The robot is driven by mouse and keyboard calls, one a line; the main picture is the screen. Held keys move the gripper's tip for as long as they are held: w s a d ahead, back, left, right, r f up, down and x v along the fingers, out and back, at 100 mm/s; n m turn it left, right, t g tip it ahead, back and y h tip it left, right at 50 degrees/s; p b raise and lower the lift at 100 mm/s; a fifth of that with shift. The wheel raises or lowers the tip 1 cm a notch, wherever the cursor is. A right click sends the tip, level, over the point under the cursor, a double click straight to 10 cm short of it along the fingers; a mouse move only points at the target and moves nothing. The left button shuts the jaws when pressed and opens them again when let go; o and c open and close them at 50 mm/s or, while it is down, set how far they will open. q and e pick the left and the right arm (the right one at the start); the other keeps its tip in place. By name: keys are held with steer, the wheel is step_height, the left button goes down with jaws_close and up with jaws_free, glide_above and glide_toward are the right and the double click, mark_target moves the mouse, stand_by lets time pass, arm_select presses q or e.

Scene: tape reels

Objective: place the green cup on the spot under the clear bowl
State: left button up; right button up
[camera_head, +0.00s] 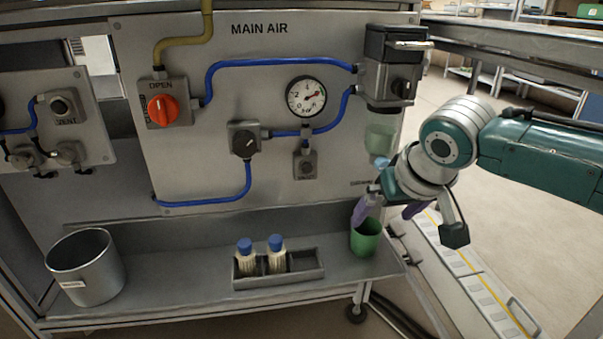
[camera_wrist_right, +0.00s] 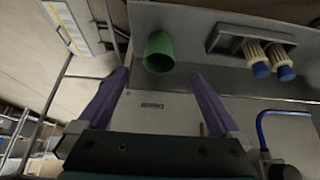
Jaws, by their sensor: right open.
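The green cup (camera_head: 366,240) stands upright at the right end of the grey shelf, below the clear bowl in the head view. The clear bowl (camera_head: 380,139) hangs under the dark filter unit (camera_head: 388,80) at the panel's right edge. My right gripper (camera_head: 385,213) is open, with purple fingers pointing down near the cup; one finger overlaps the cup's rim in the picture. In the right wrist view the cup (camera_wrist_right: 159,52) shows between and beyond the open fingertips (camera_wrist_right: 160,74), and nothing is held. The spot under the bowl cannot be made out. My left gripper is not in view.
A grey holder (camera_head: 300,278) with two blue-capped bottles (camera_head: 276,255) stands left of the cup. A metal bin (camera_head: 86,268) stands at the shelf's left end. Blue hoses, a gauge (camera_head: 306,96) and valves cover the panel. The shelf between bin and holder is clear.

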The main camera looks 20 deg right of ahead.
steer(key=s+a+f+n+y, duration=0.2)
steer(key=s+a+n, duration=0.1)
steer(key=s+a, duration=0.55)
steer(key=s+a+r+g, duration=0.1)
steer(key=s+r, duration=0.1)
steer(key=s, duration=0.7)
steer(key=s+a+r+n+g, duration=0.1)
steer(key=s+r, duration=0.2)
steer(key=s, duration=0.6)
steer(key=shift+a+n, duration=0.3)
steer(key=shift+a, duration=0.1)
steer(key=shift+r, duration=0.1)
steer(key=shift+c, duration=0.2)
